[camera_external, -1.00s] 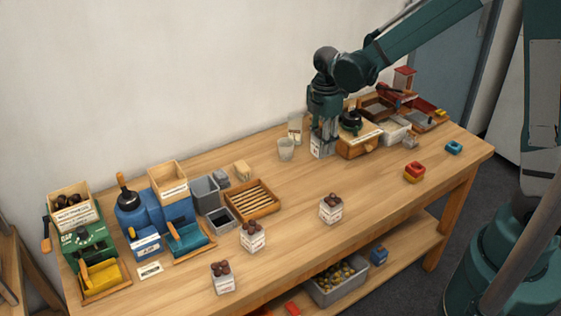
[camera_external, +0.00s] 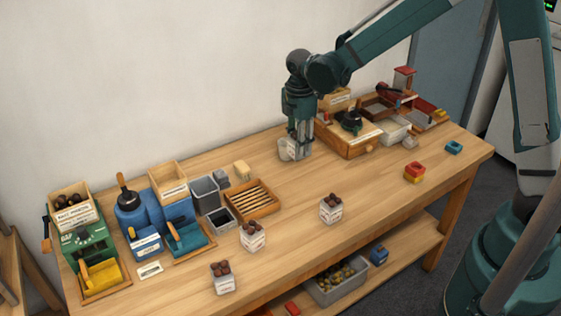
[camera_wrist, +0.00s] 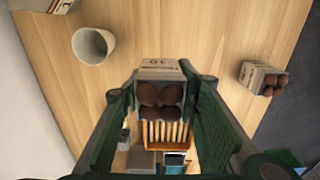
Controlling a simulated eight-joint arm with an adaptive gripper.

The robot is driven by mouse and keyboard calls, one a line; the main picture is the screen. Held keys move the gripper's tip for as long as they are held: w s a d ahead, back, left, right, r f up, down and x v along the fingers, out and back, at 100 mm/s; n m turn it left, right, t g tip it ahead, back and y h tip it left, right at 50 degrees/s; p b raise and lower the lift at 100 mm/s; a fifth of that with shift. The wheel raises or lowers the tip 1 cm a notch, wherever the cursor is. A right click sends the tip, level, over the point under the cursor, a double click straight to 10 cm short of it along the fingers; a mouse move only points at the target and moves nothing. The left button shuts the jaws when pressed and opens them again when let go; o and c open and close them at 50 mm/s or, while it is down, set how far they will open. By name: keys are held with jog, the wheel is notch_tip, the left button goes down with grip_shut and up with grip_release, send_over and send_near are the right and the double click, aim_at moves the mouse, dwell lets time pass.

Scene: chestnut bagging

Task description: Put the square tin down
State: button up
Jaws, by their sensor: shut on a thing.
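The square tin (camera_wrist: 160,70) is pale, has a printed front and holds several brown chestnuts (camera_wrist: 160,97). It sits between the fingers of my gripper (camera_wrist: 160,105) in the wrist view. In the external view my gripper (camera_external: 301,153) points down near the back of the table, with the tin mostly hidden by the fingers. My gripper is shut on the tin. I cannot tell whether the tin's base touches the table.
A pale cup (camera_wrist: 93,45) stands close beside my gripper. Similar chestnut-filled containers stand at the front (camera_external: 331,208), (camera_external: 253,236), (camera_external: 222,277). A slatted wooden rack (camera_external: 252,198) lies left, a wooden drawer box (camera_external: 347,140) right. The middle of the table is clear.

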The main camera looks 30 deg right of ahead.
jog(key=shift+f, duration=3.05)
jog(key=shift+f, duration=1.85)
jog(key=shift+f+b, duration=0.15)
jog(key=shift+b, duration=0.2)
jog(key=o, duration=0.8)
jog(key=shift+o, duration=0.5)
notch_tip(320, 180, up, 12)
jog(key=shift+r+p, duration=0.15)
jog(key=shift+p, duration=0.3)
